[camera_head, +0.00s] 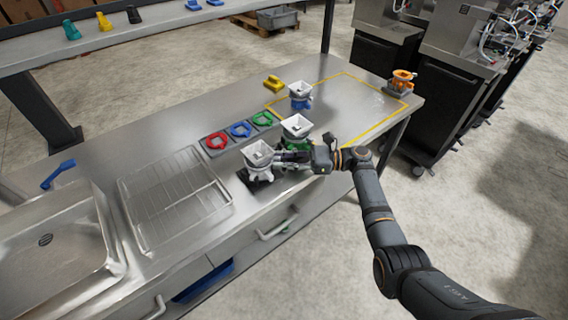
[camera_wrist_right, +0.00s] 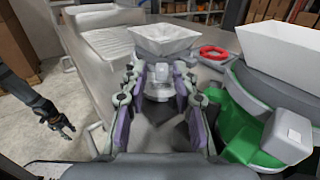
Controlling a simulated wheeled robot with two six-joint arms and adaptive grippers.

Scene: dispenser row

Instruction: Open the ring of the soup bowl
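A white square-topped bowl in a pale ring (camera_head: 258,156) stands on a dark base near the table's front edge. In the right wrist view, the white bowl (camera_wrist_right: 165,40) is straight ahead, with a small clasp-like block on its ring (camera_wrist_right: 153,66). My right gripper (camera_head: 285,157) reaches in from the right beside this ring. In its wrist view, its fingers (camera_wrist_right: 158,92) are apart, with the ring's front between and beyond them; contact is unclear. My left gripper (camera_wrist_right: 62,125) hangs at the left of the wrist view, too small to judge.
A white bowl with a green base (camera_head: 297,127) stands close behind my right gripper. A blue-based bowl (camera_head: 301,92) and an orange unit (camera_head: 402,82) stand farther back. Red, blue and green rings (camera_head: 240,130) lie in a row. A drying rack (camera_head: 172,195) is left.

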